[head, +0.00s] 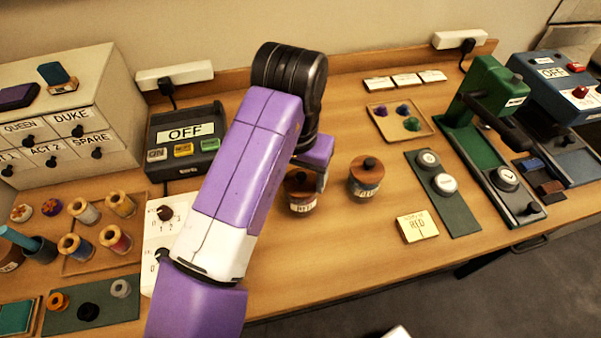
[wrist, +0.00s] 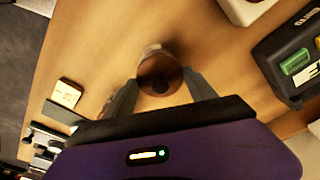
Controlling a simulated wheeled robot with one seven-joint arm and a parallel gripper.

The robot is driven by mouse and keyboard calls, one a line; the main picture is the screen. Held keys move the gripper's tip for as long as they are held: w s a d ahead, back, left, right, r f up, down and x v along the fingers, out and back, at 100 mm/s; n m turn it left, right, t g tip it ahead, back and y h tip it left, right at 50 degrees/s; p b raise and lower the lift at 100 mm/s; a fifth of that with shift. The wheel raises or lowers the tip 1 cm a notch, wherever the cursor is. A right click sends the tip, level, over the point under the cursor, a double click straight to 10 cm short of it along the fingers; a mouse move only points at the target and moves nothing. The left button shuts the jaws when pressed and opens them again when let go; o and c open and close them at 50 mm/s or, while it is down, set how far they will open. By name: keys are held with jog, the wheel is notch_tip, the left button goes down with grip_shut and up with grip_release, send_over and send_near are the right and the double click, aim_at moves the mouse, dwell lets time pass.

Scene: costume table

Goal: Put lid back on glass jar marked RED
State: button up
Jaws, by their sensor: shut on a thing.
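The glass jar marked RED (head: 303,206) stands on the table just below my gripper, its label facing front. My gripper (wrist: 161,84) is shut on a round brown wooden lid (wrist: 160,73) with a dark knob. In the head view the lid (head: 298,184) is directly over the mouth of the RED jar, partly hidden by my arm. I cannot tell whether it rests fully on the rim. In the wrist view the lid covers most of the jar, and a bit of glass shows past its edge.
A second glass jar (head: 364,188) with its wooden lid on stands close to the right. A box with an OFF display (head: 185,133) and a white dial panel (head: 163,222) are to the left.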

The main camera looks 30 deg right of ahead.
dwell(0.4)
jog(key=o, duration=1.4)
jog(key=shift+o, duration=1.1)
jog(key=shift+r+p, duration=3.2)
jog(key=shift+r, duration=0.35)
